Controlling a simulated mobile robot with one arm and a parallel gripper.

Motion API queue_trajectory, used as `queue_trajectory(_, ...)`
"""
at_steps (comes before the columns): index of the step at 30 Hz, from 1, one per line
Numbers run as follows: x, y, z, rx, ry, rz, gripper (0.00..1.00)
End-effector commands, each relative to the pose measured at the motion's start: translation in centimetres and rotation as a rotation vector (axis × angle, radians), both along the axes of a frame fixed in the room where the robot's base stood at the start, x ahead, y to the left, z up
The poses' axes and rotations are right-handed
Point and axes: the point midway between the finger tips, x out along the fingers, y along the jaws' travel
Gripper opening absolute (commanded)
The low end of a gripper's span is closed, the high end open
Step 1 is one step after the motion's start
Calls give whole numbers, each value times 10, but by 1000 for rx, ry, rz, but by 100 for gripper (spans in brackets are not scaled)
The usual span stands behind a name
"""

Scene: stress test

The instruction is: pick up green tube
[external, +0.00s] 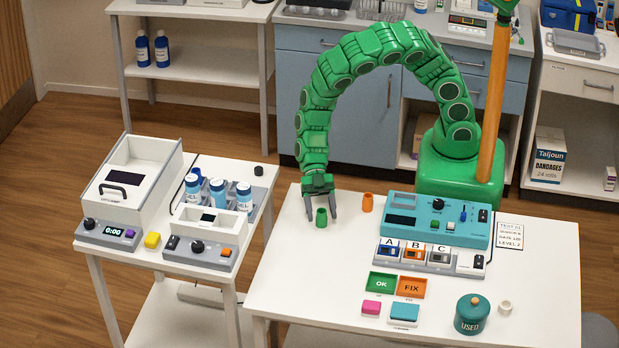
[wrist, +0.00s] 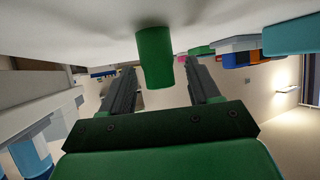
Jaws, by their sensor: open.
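The green tube (external: 321,218) stands upright on the white table near its left edge in the external view. An orange tube (external: 367,202) stands to its right. My gripper (external: 321,210) points down from the green arm, its two dark fingers open on either side of the green tube. In the wrist view the green tube (wrist: 155,58) shows ahead of and between the fingertips of my gripper (wrist: 160,72). I cannot tell whether either finger touches it. The tube's far side is hidden.
A teal device (external: 436,219) with slots A, B and C stands right of the tubes. Green OK (external: 381,283) and orange FIX (external: 411,287) trays lie in front. A teal USED jar (external: 472,315) stands front right. A side table with blue-capped bottles (external: 217,192) is at left.

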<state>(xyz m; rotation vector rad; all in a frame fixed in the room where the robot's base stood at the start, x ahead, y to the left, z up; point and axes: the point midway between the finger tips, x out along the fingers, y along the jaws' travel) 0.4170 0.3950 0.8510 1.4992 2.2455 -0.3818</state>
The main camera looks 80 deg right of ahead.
Motion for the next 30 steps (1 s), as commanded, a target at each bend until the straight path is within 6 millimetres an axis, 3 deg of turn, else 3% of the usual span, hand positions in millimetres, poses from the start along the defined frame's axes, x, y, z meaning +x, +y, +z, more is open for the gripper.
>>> queue_trajectory(7, -8, 18, -11, 1, 3, 0, 61)
queue_trajectory(17, -8, 20, -12, 1, 1, 0, 61)
queue_trajectory(27, -8, 20, -12, 0, 1, 0, 9)
queue_trajectory(30, -8, 20, -12, 0, 1, 0, 8)
